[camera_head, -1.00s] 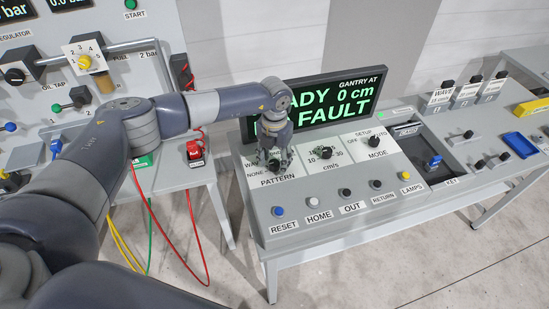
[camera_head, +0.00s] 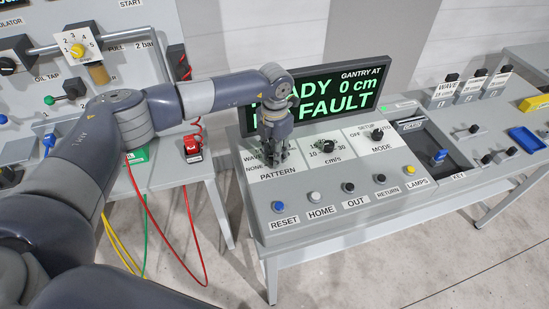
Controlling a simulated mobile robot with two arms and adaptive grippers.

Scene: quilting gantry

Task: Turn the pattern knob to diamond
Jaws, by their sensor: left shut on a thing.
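The pattern knob sits on the white PATTERN plate (camera_head: 285,175) at the left of the grey console (camera_head: 390,205). My left gripper (camera_head: 275,158) comes down over this plate from above and is shut on the knob, which it mostly hides. The plate's labels WAVE and NONE show left of the gripper; any diamond label is hidden behind my gripper and wrist. I cannot tell which label the knob points to. My right gripper is not in view.
Right of the plate are the cm/s knob (camera_head: 329,145) and the MODE knob (camera_head: 377,134). RESET (camera_head: 278,206) and other buttons line the front. The display (camera_head: 325,96) stands close behind my wrist, partly covered by it. A red emergency button (camera_head: 192,145) is to the left.

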